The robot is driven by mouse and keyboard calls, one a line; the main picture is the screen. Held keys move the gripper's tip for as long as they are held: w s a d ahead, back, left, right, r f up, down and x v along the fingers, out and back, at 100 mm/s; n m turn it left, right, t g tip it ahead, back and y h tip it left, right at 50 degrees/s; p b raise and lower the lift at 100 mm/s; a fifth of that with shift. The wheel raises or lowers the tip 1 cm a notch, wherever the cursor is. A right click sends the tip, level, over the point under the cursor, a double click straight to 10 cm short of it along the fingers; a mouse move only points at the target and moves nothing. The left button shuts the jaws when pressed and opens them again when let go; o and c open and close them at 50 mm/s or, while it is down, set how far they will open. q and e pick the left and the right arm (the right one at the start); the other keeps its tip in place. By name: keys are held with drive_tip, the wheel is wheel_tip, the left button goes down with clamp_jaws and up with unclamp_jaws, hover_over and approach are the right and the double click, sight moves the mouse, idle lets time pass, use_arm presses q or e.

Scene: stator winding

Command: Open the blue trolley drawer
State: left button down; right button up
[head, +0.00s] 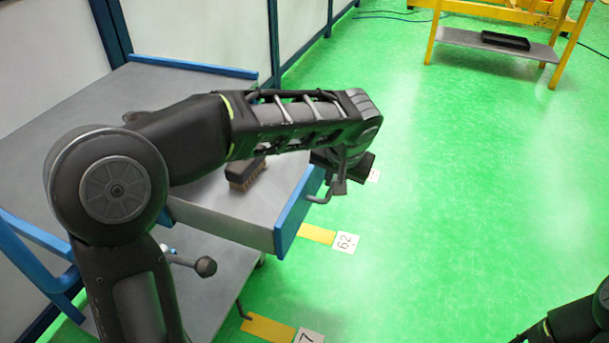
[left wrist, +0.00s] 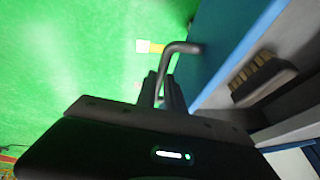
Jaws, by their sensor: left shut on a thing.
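The blue-fronted trolley drawer (head: 294,212) stands well out from the trolley, and its grey inside shows. A dark brush (head: 246,173) lies in the drawer; it also shows in the left wrist view (left wrist: 265,82). The drawer's bent metal handle (head: 318,198) sticks out from the blue front. In the left wrist view the handle (left wrist: 182,48) runs down between the fingers of my left gripper (left wrist: 166,95). My left gripper is shut on the handle, partly hidden by its arm in the head view. My right gripper is outside the views; only part of my right arm shows.
The trolley top (head: 60,120) is grey with a blue rim. Green floor to the right is open, with numbered floor cards (head: 344,242) by the drawer. A yellow-framed stand (head: 490,45) holding a black tray (head: 505,41) stands at the back right.

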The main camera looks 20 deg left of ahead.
use_arm(q)
drive_tip(key=shift+d, duration=1.9)
drive_tip(key=c, duration=1.5)
unclamp_jaws()
drive_tip(key=shift+o, duration=0.2)
drive_tip(key=shift+r, duration=0.1)
drive_tip(key=p+v, duration=0.1)
drive_tip(key=v, duration=0.6)
drive_tip(key=shift+r, duration=0.25)
drive_tip(key=shift+s, duration=0.15)
